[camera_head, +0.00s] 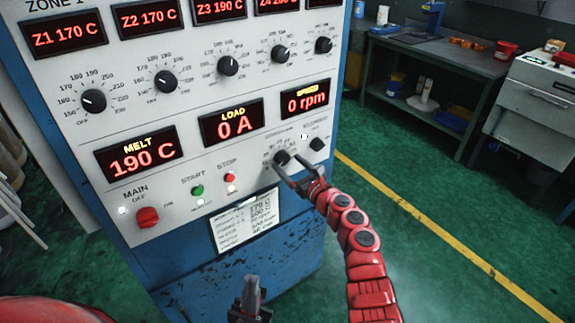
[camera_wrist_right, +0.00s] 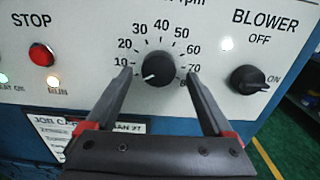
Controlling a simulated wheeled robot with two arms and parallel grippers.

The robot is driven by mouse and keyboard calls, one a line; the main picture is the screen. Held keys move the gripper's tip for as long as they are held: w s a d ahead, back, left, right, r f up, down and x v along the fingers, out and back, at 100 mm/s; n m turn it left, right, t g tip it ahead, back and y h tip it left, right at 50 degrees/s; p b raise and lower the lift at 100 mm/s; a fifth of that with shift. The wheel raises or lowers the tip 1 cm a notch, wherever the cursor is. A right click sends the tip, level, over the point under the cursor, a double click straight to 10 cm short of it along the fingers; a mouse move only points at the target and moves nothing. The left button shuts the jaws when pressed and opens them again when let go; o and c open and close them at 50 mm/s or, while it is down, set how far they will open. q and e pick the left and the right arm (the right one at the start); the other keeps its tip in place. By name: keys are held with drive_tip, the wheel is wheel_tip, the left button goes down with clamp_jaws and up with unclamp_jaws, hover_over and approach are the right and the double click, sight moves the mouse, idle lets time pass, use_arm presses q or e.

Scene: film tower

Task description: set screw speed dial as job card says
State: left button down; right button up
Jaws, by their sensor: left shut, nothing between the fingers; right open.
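The screw speed dial is a black knob (camera_wrist_right: 158,70) with a scale marked 10 to 80. Its white pointer aims lower left, below the 10. It also shows in the head view (camera_head: 282,157). My right gripper (camera_wrist_right: 158,76) is open, with one fingertip on each side of the knob and a visible gap to it; it also shows in the head view (camera_head: 284,151). The speed display (camera_head: 307,101) reads 0 rpm. The job card (camera_head: 245,222) is on the panel's lower part; its lines are too small to read surely. My left gripper (camera_head: 251,284) is shut and empty, low in front of the cabinet.
The blower knob (camera_wrist_right: 248,79) points toward ON, close to the right fingertip. Stop (camera_wrist_right: 42,53) and start (camera_head: 197,190) buttons, the red main switch (camera_head: 147,217) and a row of zone knobs share the panel. A workbench (camera_head: 435,60) stands at the back right; green floor between is clear.

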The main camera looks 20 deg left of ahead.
drive_tip(key=shift+w+a, duration=0.3)
drive_tip(key=shift+a, duration=0.25)
drive_tip(key=c, duration=1.4)
drive_tip(key=shift+o, duration=0.2)
